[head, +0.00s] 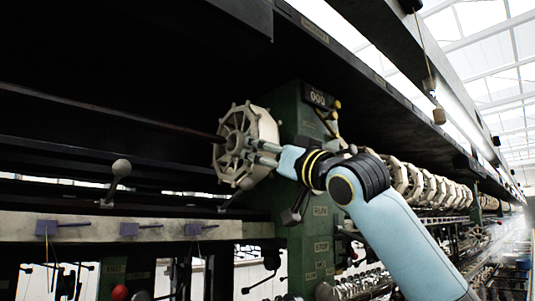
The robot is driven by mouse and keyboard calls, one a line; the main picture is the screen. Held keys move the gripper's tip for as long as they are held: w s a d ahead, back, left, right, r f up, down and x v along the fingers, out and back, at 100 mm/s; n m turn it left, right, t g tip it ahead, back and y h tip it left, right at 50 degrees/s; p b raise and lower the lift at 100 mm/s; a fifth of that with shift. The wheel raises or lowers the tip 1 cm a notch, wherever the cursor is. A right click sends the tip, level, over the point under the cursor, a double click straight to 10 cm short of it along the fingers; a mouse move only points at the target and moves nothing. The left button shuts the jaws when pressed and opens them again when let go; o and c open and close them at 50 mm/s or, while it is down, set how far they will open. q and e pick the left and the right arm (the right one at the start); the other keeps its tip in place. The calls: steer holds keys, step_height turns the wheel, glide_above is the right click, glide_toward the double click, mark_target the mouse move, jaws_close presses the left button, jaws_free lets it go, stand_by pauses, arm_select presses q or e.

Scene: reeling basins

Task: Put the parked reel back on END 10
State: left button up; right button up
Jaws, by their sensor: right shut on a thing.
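A pale, many-sided reel (238,130) with a spoked hub is in the middle of the head view, just left of the green post. My right gripper (262,153) reaches in from the right and is shut on the reel near its hub. The reel stands with its round face turned to the left. A long dark rod (150,119) runs in from the left towards the reel's hub; I cannot tell whether they touch. No END 10 marking is legible. My left gripper is not in view.
The green post (301,215) stands close behind the reel and my right arm. A row of similar reels (430,187) runs off to the right. A ball-topped lever (121,168) stands at the left, above a pale rail (80,229). A dark beam hangs overhead.

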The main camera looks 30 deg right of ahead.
steer(key=shift+s+a+r, duration=0.1)
steer(key=shift+s+a, duration=0.05)
steer(key=shift+a, duration=0.65)
steer(key=shift+s+a, duration=0.2)
steer(key=shift+a, duration=0.8)
steer(key=shift+s+a, duration=0.15)
steer(key=shift+a, duration=0.85)
steer(key=a, duration=0.7)
steer(key=shift+s+a, duration=0.2)
steer(key=shift+s, duration=0.2)
